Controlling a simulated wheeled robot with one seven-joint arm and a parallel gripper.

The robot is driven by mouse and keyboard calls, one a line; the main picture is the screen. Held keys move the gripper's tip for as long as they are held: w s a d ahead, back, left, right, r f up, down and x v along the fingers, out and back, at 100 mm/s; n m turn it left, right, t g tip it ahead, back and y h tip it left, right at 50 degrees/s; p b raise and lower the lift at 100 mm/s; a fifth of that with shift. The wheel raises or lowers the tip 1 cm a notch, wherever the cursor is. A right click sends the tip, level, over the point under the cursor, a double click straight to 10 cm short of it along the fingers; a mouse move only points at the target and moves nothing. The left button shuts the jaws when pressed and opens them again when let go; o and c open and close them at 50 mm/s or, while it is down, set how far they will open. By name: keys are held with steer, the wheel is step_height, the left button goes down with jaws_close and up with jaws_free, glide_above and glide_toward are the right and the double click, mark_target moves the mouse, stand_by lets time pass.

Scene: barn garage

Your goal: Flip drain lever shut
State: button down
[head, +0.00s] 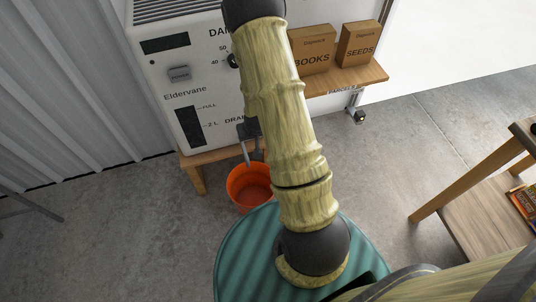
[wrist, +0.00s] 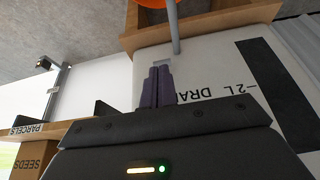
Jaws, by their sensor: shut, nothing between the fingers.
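The white machine (head: 190,80) carries a "DRAIN" label, with dark drain hardware (head: 249,129) partly covered by my arm in the head view. A grey rod (head: 245,154) hangs below it. In the wrist view a grey rod (wrist: 173,28) runs from the top edge to the white panel; I cannot tell whether it is the lever or the spout. My gripper (wrist: 160,69) is shut and empty, its purple-grey fingers close to the panel by the "DRAIN" text. The fingertips appear just left of and below the rod's end; contact cannot be told. My arm hides the gripper's fingers in the head view.
An orange bucket (head: 248,188) stands on the concrete floor below the drain. The machine rests on a wooden bench (head: 198,176). Boxes marked BOOKS (head: 311,51) and SEEDS (head: 359,44) sit on a shelf (head: 345,78) to the right. A wooden table (head: 465,225) stands at right.

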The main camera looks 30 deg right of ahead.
steer(key=s+a+r+p, duration=0.1)
steer(key=s+r+p, duration=0.3)
steer(key=s, duration=0.3)
steer(key=shift+r, duration=0.45)
steer(key=p, duration=0.4)
steer(key=shift+s+a+r, duration=0.15)
steer(key=shift+s+r, duration=0.05)
steer(key=shift+r, duration=0.05)
steer(key=shift+s+p, duration=0.2)
steer(key=shift+p, duration=0.65)
steer(key=s+a+r+p, duration=0.1)
steer(key=s+r+p, duration=0.3)
steer(key=s+p, duration=0.4)
steer(key=p, duration=0.6)
steer(key=shift+s+a+r, duration=0.25)
steer(key=shift+a+r, duration=0.05)
steer(key=shift+r, duration=0.05)
